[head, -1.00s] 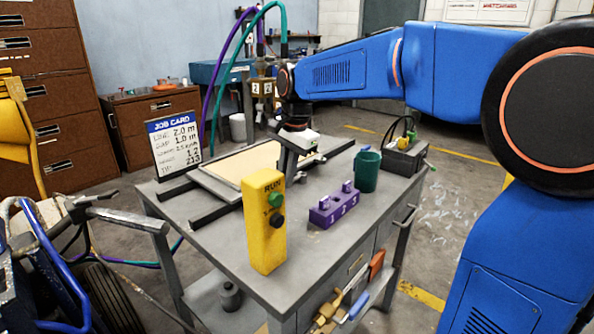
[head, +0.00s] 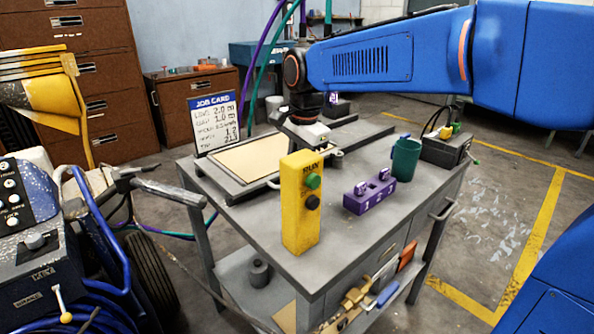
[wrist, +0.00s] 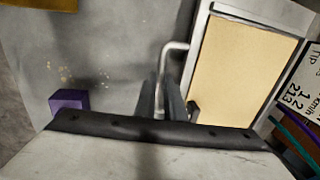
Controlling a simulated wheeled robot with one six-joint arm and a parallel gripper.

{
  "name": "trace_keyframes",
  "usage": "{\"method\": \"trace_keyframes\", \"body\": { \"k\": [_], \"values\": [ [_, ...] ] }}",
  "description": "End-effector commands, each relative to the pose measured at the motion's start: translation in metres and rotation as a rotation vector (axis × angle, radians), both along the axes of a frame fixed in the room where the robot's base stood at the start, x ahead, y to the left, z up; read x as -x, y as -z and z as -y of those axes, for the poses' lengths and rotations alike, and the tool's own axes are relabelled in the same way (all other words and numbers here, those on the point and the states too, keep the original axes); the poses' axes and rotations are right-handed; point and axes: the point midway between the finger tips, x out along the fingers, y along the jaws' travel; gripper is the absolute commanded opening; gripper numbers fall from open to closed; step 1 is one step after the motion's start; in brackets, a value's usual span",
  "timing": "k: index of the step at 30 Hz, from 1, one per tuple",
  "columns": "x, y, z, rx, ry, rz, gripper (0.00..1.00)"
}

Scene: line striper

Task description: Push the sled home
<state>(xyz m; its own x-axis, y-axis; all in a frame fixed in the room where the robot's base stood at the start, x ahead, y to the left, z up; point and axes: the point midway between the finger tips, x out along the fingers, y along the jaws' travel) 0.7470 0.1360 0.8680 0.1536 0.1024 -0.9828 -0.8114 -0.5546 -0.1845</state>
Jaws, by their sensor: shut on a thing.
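The sled is a shallow grey tray with a cream panel (head: 252,154), lying on dark rails (head: 345,124) on top of the grey cart. Its left end is close to the job card (head: 213,122). My gripper (head: 312,140) is above the sled's right side. In the wrist view, my gripper (wrist: 165,100) is shut on the sled's pale bent handle (wrist: 172,52), beside the cream panel. The fingers hide part of the handle, and the yellow RUN post (head: 300,205) partly hides the sled in the head view.
A purple block (head: 369,195) with pegs, a green cup (head: 405,158) and a dark box (head: 446,148) stand right of the sled. The yellow post stands at the cart's front edge. A wheeled machine (head: 60,235) is at the left.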

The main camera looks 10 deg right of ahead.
Motion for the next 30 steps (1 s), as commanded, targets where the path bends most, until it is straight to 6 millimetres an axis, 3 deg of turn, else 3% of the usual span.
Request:
{"method": "trace_keyframes", "body": {
  "k": [2,3,5,17,23,30],
  "values": [
    [0.002,0.0,-0.003,-0.005,-0.002,-0.005,0.0],
    [0.002,0.0,-0.003,-0.006,-0.002,-0.005,0.16],
    [0.002,0.0,-0.003,-0.005,-0.002,-0.005,0.28],
    [0.002,-0.006,-0.001,-0.004,-0.002,-0.001,0.28],
    [0.006,-0.035,0.002,-0.004,-0.002,0.001,0.28],
    [0.013,-0.082,0.007,-0.004,-0.002,0.0,0.28]
  ]
}}
